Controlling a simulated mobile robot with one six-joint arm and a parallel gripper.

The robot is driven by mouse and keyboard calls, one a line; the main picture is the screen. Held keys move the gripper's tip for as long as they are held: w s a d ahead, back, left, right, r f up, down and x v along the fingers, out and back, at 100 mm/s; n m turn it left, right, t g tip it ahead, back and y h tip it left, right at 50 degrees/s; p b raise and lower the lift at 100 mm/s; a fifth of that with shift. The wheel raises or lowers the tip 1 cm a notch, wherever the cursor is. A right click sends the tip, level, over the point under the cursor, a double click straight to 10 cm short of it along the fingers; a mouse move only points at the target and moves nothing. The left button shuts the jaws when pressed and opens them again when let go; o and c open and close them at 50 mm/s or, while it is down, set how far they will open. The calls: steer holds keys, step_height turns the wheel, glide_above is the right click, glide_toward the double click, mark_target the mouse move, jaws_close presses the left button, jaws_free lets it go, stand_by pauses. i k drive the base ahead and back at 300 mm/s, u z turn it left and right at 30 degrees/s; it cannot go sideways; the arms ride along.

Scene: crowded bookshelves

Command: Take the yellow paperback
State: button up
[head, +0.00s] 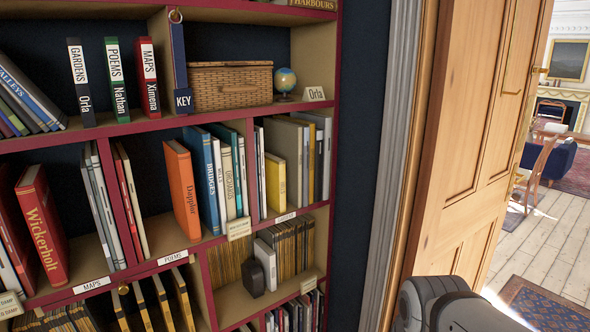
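A thin yellow book (275,183) stands upright in the right compartment of the middle shelf row. It is shorter than the grey and white books packed on both sides of it, and its spine and part of its cover show. Any title on it is too small to read. My gripper is not in view. Only a grey rounded part of my own arm shows at the bottom right edge, well apart from the shelves.
The bookcase (236,137) has dark red edges and upright dividers. Above stand a wicker basket (231,86) and small globe (285,81). A black object (264,267) stands below the yellow book. An open wooden door (478,140) is at right; floor beyond is partly clear.

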mark_target(275, 167)
steer(key=u, duration=0.05)
steer(key=i, duration=1)
steer(key=u, duration=0.1)
